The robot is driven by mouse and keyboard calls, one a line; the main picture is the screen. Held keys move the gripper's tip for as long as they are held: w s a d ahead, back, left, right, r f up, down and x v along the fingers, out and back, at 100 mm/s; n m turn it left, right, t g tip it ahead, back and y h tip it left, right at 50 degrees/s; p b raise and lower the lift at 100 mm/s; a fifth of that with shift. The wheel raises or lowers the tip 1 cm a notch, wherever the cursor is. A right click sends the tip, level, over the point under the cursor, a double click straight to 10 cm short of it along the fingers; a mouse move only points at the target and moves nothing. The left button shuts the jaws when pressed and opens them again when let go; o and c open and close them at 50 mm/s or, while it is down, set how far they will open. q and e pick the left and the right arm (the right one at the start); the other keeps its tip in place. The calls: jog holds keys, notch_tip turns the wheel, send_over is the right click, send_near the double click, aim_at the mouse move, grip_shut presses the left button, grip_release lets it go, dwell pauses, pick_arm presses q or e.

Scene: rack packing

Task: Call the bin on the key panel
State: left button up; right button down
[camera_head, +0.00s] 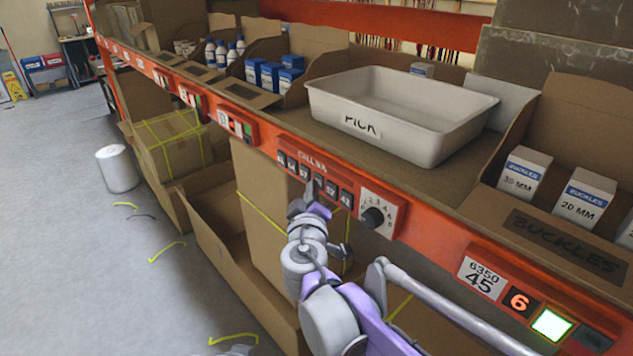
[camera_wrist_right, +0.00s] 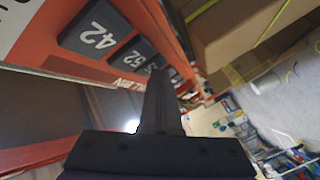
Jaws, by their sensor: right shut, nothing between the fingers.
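The key panel (camera_head: 318,174) is on the orange beam of the rack, a row of several dark numbered keys under a label. My right gripper (camera_head: 309,192) is shut and empty, in front of the panel and overlapping its middle keys. In the right wrist view the shut fingers (camera_wrist_right: 157,75) point along the row. I cannot tell whether the fingertips touch a key. The keys beyond are partly hidden by the fingers. My left gripper is not in view.
A numbered dial (camera_head: 373,216) sits just right of the keys. A white PICK tote (camera_head: 440,142) stands on the shelf above. A lit green button (camera_head: 551,324) is at the lower right. Cardboard boxes (camera_head: 172,140) stand below the beam.

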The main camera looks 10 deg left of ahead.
jog(key=shift+s+a, duration=0.45)
jog(key=shift+s, duration=0.2)
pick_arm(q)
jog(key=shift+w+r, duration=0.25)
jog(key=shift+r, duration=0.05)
pick_arm(e)
jog(key=shift+a, duration=0.1)
pick_arm(q)
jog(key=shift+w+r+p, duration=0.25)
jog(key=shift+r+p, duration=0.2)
jog(key=shift+p, duration=0.05)
pick_arm(e)
jog(key=s+a, duration=0.1)
jog(key=s, duration=0.1)
jog(key=s+a, duration=0.2)
jog(key=shift+f, duration=0.1)
